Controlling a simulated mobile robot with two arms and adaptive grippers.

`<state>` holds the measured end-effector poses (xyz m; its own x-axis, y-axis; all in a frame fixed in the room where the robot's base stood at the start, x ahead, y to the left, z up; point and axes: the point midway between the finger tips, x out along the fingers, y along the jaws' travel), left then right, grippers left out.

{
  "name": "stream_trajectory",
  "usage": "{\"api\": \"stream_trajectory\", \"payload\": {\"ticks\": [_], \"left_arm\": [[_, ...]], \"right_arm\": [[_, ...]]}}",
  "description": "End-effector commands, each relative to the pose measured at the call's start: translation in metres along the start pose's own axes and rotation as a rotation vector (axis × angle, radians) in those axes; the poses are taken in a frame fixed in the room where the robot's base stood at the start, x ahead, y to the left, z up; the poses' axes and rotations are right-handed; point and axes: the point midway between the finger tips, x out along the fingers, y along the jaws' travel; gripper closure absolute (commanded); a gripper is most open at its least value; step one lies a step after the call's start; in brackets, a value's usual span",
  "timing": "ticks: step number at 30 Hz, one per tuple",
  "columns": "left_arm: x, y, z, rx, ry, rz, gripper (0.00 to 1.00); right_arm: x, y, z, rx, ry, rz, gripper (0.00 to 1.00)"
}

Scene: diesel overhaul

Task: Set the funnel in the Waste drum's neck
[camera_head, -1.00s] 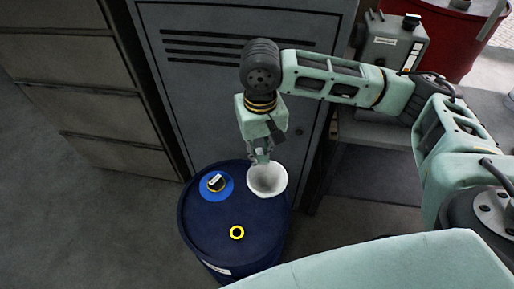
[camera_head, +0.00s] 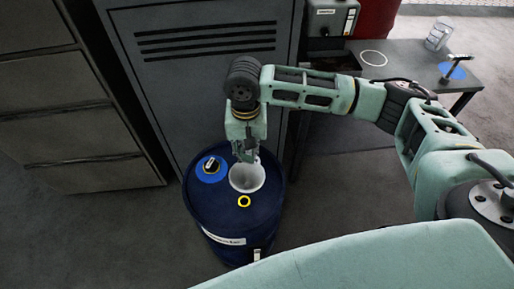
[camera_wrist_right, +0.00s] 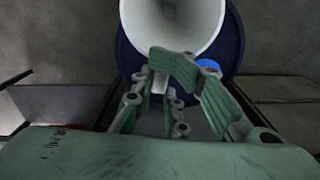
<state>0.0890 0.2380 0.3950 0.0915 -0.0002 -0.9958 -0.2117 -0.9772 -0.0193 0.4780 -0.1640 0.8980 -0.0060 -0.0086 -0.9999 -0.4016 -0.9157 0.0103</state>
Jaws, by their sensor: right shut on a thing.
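The blue Waste drum (camera_head: 226,222) stands upright on the floor in front of a grey locker. A yellow ring (camera_head: 244,201) on its lid looks like the open neck. The white funnel (camera_head: 247,177) is over the lid, mouth up, just behind the yellow ring and apart from it in the picture. My right gripper (camera_head: 246,155) is shut on the funnel's rim from behind. In the right wrist view the funnel (camera_wrist_right: 172,28) shows beyond my right gripper's fingers (camera_wrist_right: 172,70), with the drum behind it. The funnel's lower end is hidden. My left gripper is not in view.
A black cap on a blue disc (camera_head: 211,168) sits on the lid's left. The grey locker (camera_head: 205,70) stands close behind the drum, with drawers (camera_head: 60,110) to the left. A table (camera_head: 400,68) holds a glass jar at right. Floor left of the drum is free.

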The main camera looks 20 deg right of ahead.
Motion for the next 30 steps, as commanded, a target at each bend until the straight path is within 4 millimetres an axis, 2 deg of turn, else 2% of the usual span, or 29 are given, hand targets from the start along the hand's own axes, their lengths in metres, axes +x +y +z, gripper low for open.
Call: {"api": "stream_trajectory", "payload": {"ticks": [1,6,12,15,23,30], "left_arm": [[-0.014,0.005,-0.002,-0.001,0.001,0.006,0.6],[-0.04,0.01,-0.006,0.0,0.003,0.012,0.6],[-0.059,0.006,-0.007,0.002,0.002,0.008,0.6],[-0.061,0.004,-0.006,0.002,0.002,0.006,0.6],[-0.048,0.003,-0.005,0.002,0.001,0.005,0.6],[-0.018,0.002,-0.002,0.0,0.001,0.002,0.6]], "right_arm": [[0.003,-0.004,-0.005,0.044,-0.008,0.003,1.0],[0.042,-0.008,-0.024,0.207,-0.01,0.007,1.0],[0.085,-0.002,-0.033,0.336,-0.009,0.005,1.0],[0.097,0.001,-0.034,0.366,-0.007,0.003,1.0],[0.115,0.002,-0.035,0.378,-0.004,0.001,1.0],[0.14,0.002,-0.035,0.377,-0.002,0.001,1.0]]}}
